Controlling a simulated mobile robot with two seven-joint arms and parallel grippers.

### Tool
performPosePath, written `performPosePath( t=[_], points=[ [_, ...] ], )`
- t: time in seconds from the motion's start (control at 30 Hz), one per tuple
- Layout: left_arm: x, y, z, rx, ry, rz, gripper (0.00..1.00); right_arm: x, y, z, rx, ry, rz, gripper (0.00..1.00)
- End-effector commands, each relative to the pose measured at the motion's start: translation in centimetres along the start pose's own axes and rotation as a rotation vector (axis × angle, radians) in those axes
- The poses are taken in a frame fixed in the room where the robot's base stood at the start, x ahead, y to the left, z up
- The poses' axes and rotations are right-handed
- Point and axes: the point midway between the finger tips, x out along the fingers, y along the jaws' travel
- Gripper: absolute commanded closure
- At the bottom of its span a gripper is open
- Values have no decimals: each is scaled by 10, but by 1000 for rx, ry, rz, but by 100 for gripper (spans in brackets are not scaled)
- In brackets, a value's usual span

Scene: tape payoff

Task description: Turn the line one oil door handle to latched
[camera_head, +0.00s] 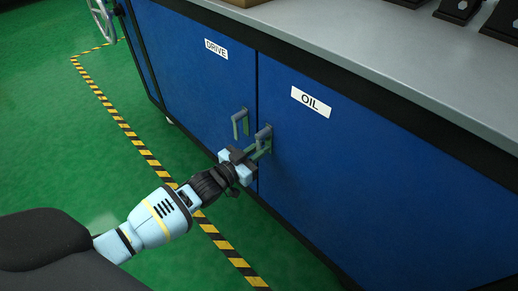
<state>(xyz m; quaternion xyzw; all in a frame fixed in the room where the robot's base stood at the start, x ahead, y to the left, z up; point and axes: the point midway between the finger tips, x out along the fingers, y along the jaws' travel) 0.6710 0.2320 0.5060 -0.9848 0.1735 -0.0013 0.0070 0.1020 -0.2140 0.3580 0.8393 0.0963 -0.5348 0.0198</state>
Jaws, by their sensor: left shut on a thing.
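The blue oil door (335,170) bears a white label (310,101) reading OIL. Its grey handle (264,136) is near the door's left edge. My left gripper (256,155) reaches in from the lower left and is shut on the oil door handle, at the handle's free end, which points down and to the left from its mount. The gripper's fingers hide part of the handle. My right gripper is not in view.
The blue drive door (195,75) is to the left, with its own grey handle (240,122) close above my gripper. A grey worktop (390,70) overhangs the doors, with dark items at the top right. Striped floor tape (135,137) crosses the clear green floor.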

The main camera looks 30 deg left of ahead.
Motion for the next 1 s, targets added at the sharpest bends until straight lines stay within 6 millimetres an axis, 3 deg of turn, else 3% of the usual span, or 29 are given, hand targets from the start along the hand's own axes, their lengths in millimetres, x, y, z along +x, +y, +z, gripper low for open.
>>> performPosePath(
  t=[0.03, 0.17, 0.53, 1.0],
  points=[
    [0, -1, 0, 6, 0, -1, 82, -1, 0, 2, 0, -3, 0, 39],
    [0, -1, 0, 4, 0, -1, 65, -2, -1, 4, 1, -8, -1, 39],
    [-5, 0, -1, 2, -1, -1, 64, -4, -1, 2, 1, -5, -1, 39],
    [-69, -1, -1, 2, -1, -1, 64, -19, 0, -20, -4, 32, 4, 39]
  ],
)
